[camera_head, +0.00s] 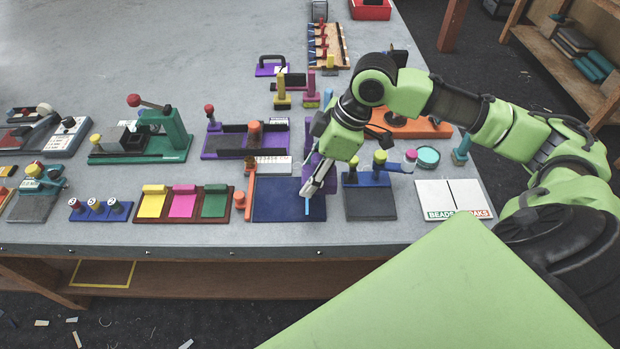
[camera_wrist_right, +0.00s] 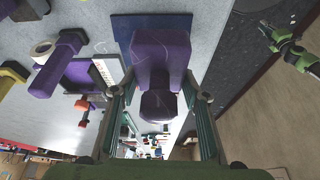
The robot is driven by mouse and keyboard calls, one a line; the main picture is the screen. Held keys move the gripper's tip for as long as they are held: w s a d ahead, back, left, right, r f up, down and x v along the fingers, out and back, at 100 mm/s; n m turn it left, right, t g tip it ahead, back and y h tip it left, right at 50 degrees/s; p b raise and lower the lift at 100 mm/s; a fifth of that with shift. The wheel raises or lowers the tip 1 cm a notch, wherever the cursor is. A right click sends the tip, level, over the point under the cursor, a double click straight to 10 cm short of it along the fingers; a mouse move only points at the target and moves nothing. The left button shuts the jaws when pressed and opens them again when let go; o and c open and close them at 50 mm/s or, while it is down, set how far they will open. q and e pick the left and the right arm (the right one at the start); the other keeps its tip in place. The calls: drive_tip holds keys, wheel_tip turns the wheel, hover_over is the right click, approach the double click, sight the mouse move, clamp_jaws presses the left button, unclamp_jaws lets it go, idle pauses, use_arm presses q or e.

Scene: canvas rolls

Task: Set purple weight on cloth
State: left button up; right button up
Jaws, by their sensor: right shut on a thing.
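My right gripper (camera_head: 312,187) points down over the dark blue cloth (camera_head: 280,208) near the table's front edge. It is shut on the purple weight (camera_wrist_right: 160,62), a faceted block with a rounded knob. In the wrist view the weight sits between the two fingers, with its far end in front of the blue cloth (camera_wrist_right: 125,28). In the head view the purple weight (camera_head: 312,170) is partly hidden by the gripper. I cannot tell whether it touches the cloth. A green arm part, apparently my left gripper (camera_wrist_right: 268,32), shows small at the wrist view's right edge.
A white sorting board (camera_head: 453,198) lies farther right. Open table is at the back left.

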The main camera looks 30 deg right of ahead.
drive_tip(key=shift+w+d+f, duration=0.2)
drive_tip(key=shift+w+f, duration=0.35)
drive_tip(key=shift+f, duration=0.1)
drive_tip(key=f, duration=0.1)
drive_tip(key=f+p, duration=0.1)
drive_tip(key=f, duration=0.1)
drive_tip(key=shift+w+d+f, duration=0.1)
drive_tip(key=shift+w, duration=0.1)
drive_tip(key=shift+f, duration=0.15)
drive_tip(key=shift+f, duration=0.15)
drive_tip(key=shift+f, duration=0.15)
drive_tip(key=o, duration=1.2)
drive_tip(key=shift+s, duration=0.1)
